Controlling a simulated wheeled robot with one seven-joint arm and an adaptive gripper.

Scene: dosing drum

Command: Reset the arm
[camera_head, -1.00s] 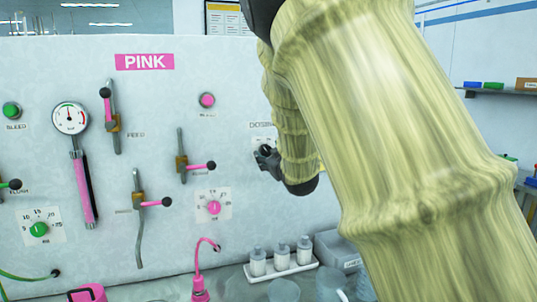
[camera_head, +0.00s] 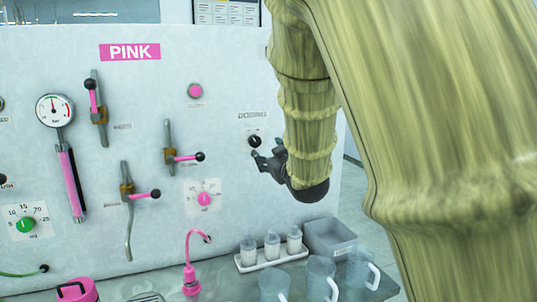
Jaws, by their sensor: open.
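My gripper (camera_head: 266,158) is open and appears empty, in front of the right part of the white panel (camera_head: 225,120). A black knob (camera_head: 254,141) under a partly readable label shows just above and left of its fingers; I cannot tell whether they touch it. My arm in its yellowish sleeve fills the right side and hides what lies behind it. The panel carries a PINK sign (camera_head: 130,52), a gauge (camera_head: 54,109), a feed lever (camera_head: 97,108), two more pink levers (camera_head: 185,158) (camera_head: 141,195), a pink button (camera_head: 195,91) and a pink dial (camera_head: 204,198).
On the bench below stand a white tray (camera_head: 262,266) with several small bottles, a grey bin (camera_head: 331,239), clear jugs (camera_head: 320,277), a pink spouted bottle (camera_head: 191,272) and a pink container (camera_head: 77,290). A green dial (camera_head: 25,224) is at the left.

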